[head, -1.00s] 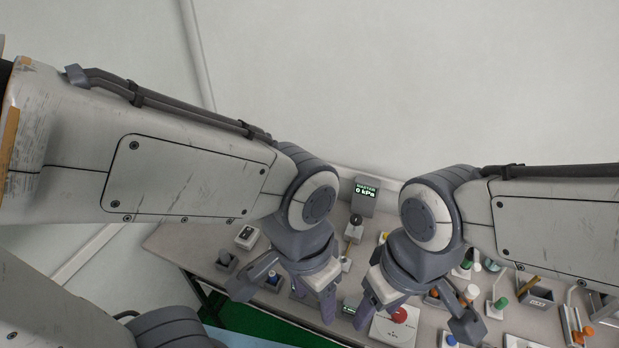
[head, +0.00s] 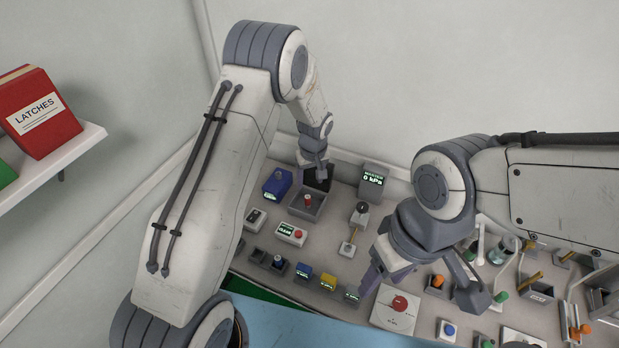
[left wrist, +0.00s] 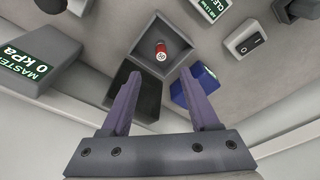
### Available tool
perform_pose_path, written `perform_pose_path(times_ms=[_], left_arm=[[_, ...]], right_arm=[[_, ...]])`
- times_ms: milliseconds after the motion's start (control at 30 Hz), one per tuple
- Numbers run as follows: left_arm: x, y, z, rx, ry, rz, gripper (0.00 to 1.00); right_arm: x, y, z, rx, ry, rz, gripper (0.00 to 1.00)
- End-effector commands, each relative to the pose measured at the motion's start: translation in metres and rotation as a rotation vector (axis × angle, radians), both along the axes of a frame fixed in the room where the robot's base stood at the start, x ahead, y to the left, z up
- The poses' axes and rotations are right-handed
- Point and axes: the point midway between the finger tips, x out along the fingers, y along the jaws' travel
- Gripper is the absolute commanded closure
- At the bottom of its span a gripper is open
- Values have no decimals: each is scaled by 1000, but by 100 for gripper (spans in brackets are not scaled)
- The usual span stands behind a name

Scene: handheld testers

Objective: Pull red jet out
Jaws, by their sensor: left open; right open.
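The red jet (head: 308,200) is a small red-topped piece standing in a grey square open tray (head: 318,210) at the back left of the bench. In the left wrist view the red jet (left wrist: 161,50) shows a pale mark on its top, inside the tray (left wrist: 178,22). My left gripper (head: 312,176) is open and empty, behind and above the tray. In the left wrist view its two purple fingers (left wrist: 160,72) point toward the tray, with the jet ahead between them and apart from them. My right gripper (head: 420,298) is open over the bench's front middle.
A blue box (head: 277,184) stands left of the tray and a master display (head: 373,180) reading 0 kPa stands right. A dark box (left wrist: 140,90) lies close by the left fingers. A panel with a red button (head: 399,303) is near my right gripper. Several testers crowd the right.

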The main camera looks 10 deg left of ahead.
Motion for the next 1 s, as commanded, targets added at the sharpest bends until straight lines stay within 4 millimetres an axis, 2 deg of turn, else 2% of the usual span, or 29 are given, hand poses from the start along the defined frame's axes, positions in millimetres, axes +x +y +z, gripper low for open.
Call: perform_pose_path(times_ms=[233,600,800,1000], left_arm=[[4,6,-26,0,2,17,38],[12,11,-89,0,1,15,38],[14,12,-105,-1,1,15,38],[15,12,-108,0,-2,15,38]], right_arm=[[0,0,8,0,0,0,42],[0,0,24,0,0,-1,42],[0,0,27,0,0,-1,42],[0,0,27,0,0,-1,42]])
